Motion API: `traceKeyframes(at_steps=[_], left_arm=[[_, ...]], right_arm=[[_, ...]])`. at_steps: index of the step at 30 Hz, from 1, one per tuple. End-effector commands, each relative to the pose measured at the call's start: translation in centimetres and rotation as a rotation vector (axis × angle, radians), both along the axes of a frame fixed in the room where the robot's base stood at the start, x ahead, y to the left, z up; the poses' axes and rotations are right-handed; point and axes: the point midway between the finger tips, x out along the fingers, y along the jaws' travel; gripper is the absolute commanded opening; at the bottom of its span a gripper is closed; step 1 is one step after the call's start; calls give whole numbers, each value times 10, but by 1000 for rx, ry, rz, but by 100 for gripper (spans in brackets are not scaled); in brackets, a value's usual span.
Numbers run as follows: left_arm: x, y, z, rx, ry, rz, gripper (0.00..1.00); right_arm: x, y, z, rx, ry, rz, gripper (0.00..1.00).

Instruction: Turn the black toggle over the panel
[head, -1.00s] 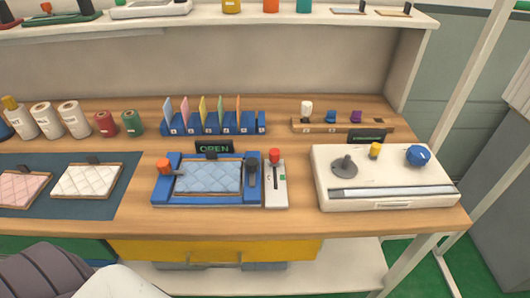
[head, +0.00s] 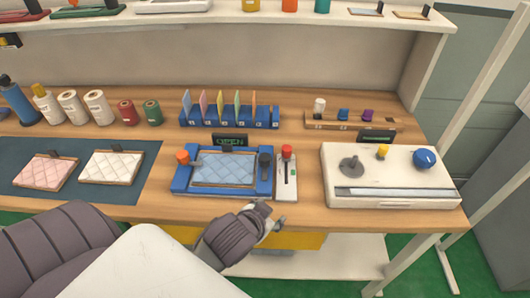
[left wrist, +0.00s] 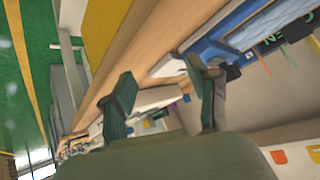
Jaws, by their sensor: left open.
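The light blue quilted panel (head: 223,170) lies in a blue frame (head: 182,183) on the bench. The black toggle (head: 265,160) stands at the frame's right side, beside the panel's right edge. An orange-topped toggle (head: 183,157) is at the left side. My left gripper (head: 270,216) is at the bench's front edge, in front of the frame's right corner and apart from the toggle. Its two fingers are spread with nothing between them in the left wrist view (left wrist: 165,88). The blue frame's edge (left wrist: 205,48) shows there too. My right gripper is not in view.
A white lever box (head: 287,178) with a red knob stands right beside the frame. A sign reading OPEN (head: 230,140) is behind it. A white machine (head: 390,175) with a blue knob stands further right. Colored cards in a blue rack (head: 230,117) are behind.

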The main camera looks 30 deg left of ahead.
Motion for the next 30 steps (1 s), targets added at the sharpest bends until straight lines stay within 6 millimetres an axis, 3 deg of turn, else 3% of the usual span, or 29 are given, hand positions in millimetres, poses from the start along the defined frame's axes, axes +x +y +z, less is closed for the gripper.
traceKeyframes(at_steps=[1,5,8,12,15,16,18,20,23,26,28,30], left_arm=[[20,1,16,18,-89,-7,60],[71,-3,67,63,-358,-46,60],[108,-16,121,105,-606,-120,60],[141,-64,214,183,-1024,-365,60],[138,-117,263,261,-1284,-673,60],[134,-133,271,287,-1340,-781,60],[123,-166,273,358,-1414,-1055,60],[115,-185,262,429,-1413,-1303,60],[110,-188,221,564,-1258,-1708,60],[120,-151,175,701,-916,-2035,60],[130,-105,152,778,-607,-2173,60],[139,-51,142,832,-291,-2232,60]], right_arm=[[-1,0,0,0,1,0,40],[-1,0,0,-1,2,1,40],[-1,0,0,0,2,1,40],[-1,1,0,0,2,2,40],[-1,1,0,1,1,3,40],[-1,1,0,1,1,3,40],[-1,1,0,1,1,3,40],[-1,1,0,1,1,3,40],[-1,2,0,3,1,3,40],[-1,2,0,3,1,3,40],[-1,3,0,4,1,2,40],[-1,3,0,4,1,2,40]])
